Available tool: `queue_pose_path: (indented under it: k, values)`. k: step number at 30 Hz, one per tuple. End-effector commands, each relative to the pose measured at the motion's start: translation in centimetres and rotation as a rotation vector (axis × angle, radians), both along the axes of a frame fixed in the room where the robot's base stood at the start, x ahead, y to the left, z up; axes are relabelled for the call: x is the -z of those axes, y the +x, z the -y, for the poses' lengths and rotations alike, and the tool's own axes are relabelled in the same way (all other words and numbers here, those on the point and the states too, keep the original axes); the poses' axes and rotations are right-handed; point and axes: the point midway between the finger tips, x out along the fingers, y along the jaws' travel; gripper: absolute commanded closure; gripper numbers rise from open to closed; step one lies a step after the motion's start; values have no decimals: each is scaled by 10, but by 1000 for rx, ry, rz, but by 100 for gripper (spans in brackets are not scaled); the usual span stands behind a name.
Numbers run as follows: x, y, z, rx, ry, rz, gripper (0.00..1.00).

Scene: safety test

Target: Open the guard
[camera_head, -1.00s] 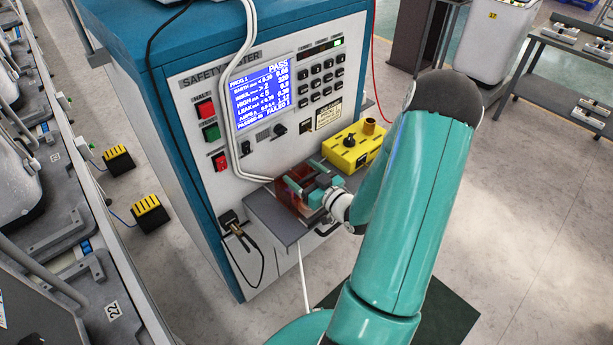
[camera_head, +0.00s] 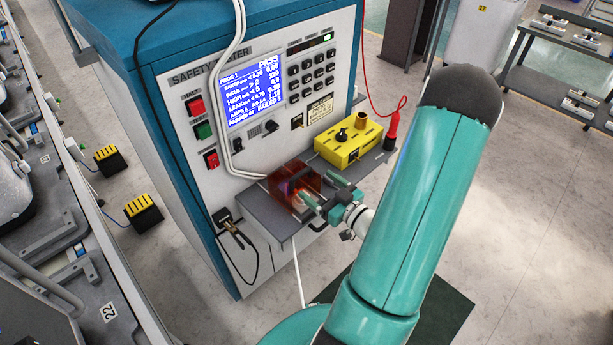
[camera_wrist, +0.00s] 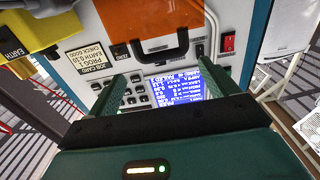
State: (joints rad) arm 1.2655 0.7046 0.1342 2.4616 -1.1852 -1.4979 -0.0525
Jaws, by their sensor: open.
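The guard is a translucent orange-red box (camera_head: 290,184) on the grey shelf (camera_head: 264,214) at the front of the safety tester. It appears to be down on the shelf. In the wrist view the guard (camera_wrist: 152,22) fills the top middle, with a black handle (camera_wrist: 160,46) along its near edge. My gripper (camera_head: 325,190) is at the guard's right front side, its teal fingers open. In the wrist view my gripper (camera_wrist: 168,90) has nothing between its fingers, and the handle lies beyond the fingertips. Whether a finger touches the guard cannot be told.
A yellow box (camera_head: 348,143) with a black knob sits on the shelf right of the guard. A red probe (camera_head: 391,130) on a red cable stands at the shelf's right end. White cables hang over the tester panel (camera_head: 250,92).

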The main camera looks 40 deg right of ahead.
Motion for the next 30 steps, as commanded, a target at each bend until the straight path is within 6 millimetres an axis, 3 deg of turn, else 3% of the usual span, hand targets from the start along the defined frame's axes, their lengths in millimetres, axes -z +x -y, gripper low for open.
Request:
queue_pose_path:
  k: [3,9,21,26,30]
  values:
    - [0,-23,1,4,1,-1,14]
    - [0,-43,1,2,0,0,14]
    - [4,-46,5,20,0,-19,14]
    - [40,-52,39,186,18,-193,14]
    - [94,-84,81,442,112,-465,14]
